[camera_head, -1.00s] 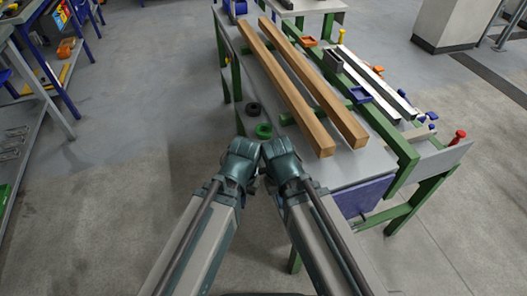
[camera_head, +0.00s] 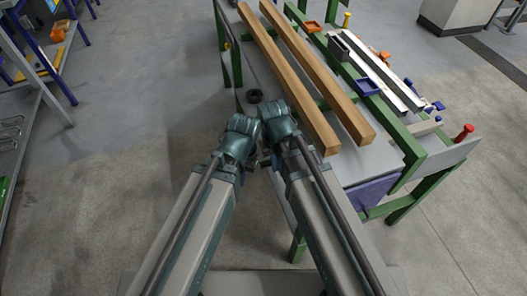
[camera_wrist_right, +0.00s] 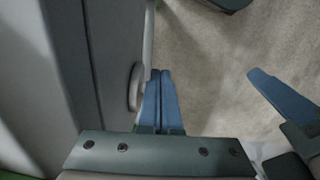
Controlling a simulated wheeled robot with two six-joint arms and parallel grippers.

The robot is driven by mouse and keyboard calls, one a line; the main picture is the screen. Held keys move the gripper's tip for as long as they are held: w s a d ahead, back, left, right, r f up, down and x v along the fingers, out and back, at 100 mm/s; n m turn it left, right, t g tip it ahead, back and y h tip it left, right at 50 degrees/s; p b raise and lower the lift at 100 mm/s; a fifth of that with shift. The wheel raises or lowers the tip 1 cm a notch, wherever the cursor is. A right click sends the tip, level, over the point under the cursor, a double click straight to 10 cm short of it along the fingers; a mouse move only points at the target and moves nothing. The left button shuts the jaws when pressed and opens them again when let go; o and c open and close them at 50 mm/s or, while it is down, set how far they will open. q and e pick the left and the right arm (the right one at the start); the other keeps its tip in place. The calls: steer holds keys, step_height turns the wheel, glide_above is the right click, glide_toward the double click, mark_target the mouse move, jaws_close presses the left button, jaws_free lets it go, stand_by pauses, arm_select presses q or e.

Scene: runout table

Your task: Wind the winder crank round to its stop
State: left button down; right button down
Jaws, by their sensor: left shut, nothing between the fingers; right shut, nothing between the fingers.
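I cannot make out the winder crank for certain in either view. In the right wrist view a pale rounded disc (camera_wrist_right: 136,87) stands out from a grey panel, just left of my right gripper's blue fingers (camera_wrist_right: 162,88). These fingers are shut together and empty. A separate blue finger-like part (camera_wrist_right: 283,93) shows at the right of that view. In the head view my left gripper (camera_head: 240,124) and my right gripper (camera_head: 276,108) are side by side at the table's near left edge. Their fingertips are hidden there. The left is shut and empty.
Two long wooden beams (camera_head: 320,120) lie along the table (camera_head: 372,158), right of my grippers. A black ring (camera_head: 254,96) lies just beyond them. Floor is open to the left.

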step_height(320, 180, up, 3)
steer(key=p, duration=0.2)
glide_above(266, 162)
steer(key=s, duration=0.2)
steer(key=w+r+y+p, duration=0.1)
steer(key=w+r+p, duration=0.1)
steer(key=w, duration=0.4)
step_height(266, 162, down, 14)
steer(key=s+b, duration=0.2)
steer(key=b, duration=1)
steer(key=shift+s+a+r+t+b, duration=0.15)
steer(key=shift+s+r+t+b, duration=0.15)
steer(key=shift+s+b, duration=0.1)
steer(key=shift+f+b, duration=0.45)
steer(key=shift+f, duration=0.05)
steer(key=shift+s+f+b, duration=0.2)
steer(key=shift+f+b, duration=0.25)
steer(key=shift+s+f+b, duration=0.3)
steer(key=shift+f+b, duration=0.2)
steer(key=shift+d, duration=0.2)
